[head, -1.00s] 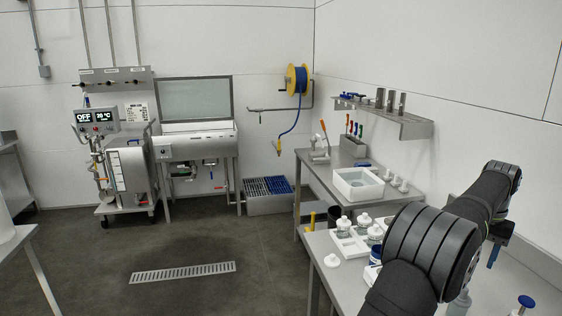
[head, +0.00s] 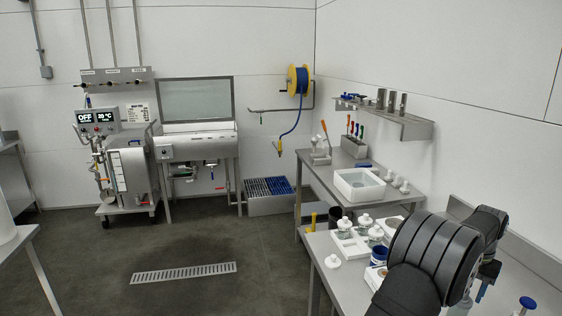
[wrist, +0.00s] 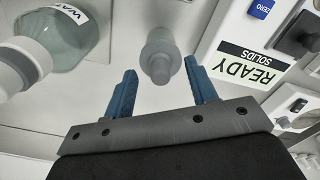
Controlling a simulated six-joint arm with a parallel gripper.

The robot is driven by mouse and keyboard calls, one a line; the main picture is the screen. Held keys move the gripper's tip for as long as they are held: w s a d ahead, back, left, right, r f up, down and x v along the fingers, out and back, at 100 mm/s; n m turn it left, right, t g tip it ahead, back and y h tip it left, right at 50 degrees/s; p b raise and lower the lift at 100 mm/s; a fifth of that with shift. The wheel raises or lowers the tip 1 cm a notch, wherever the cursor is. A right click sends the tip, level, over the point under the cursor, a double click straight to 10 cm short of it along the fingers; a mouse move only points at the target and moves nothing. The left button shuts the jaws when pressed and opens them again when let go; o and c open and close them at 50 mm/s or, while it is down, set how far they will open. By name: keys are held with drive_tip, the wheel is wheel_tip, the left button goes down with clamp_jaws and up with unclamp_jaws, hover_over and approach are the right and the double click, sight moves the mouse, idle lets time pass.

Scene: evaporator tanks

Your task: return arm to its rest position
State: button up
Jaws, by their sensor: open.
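My arm reaches over the right-hand bench (head: 335,285) in the head view. My gripper (wrist: 162,82) shows in the wrist view with its two blue fingers spread apart. A grey knob-like piece (wrist: 160,58) shows between the fingers, and no finger touches it in that view. In the head view only a small blue part of my gripper (head: 482,290) shows below the dark wrist, near the right edge. My own arm hides much of the bench there.
In the wrist view, a bottle with a partly readable label (wrist: 70,40) is at upper left and a "READY SOLIDS" display (wrist: 250,62) at right. In the head view, white-capped bottles (head: 365,222) and a white tub (head: 360,185) stand on the benches. A wall shelf (head: 400,120) is above.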

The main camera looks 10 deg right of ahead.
drive_tip(key=shift+f, duration=0.1)
drive_tip(key=shift+f, duration=0.25)
wheel_tip(320, 180, up, 17)
wheel_tip(320, 180, down, 17)
drive_tip(key=shift+r, duration=0.15)
wheel_tip(320, 180, up, 8)
drive_tip(key=shift+r, duration=0.25)
drive_tip(key=w+a+f+n, duration=0.2)
drive_tip(key=w+a, duration=0.9)
drive_tip(key=a, duration=0.2)
drive_tip(key=w+a+f+n, duration=0.2)
drive_tip(key=w+a, duration=0.9)
drive_tip(key=a, duration=0.2)
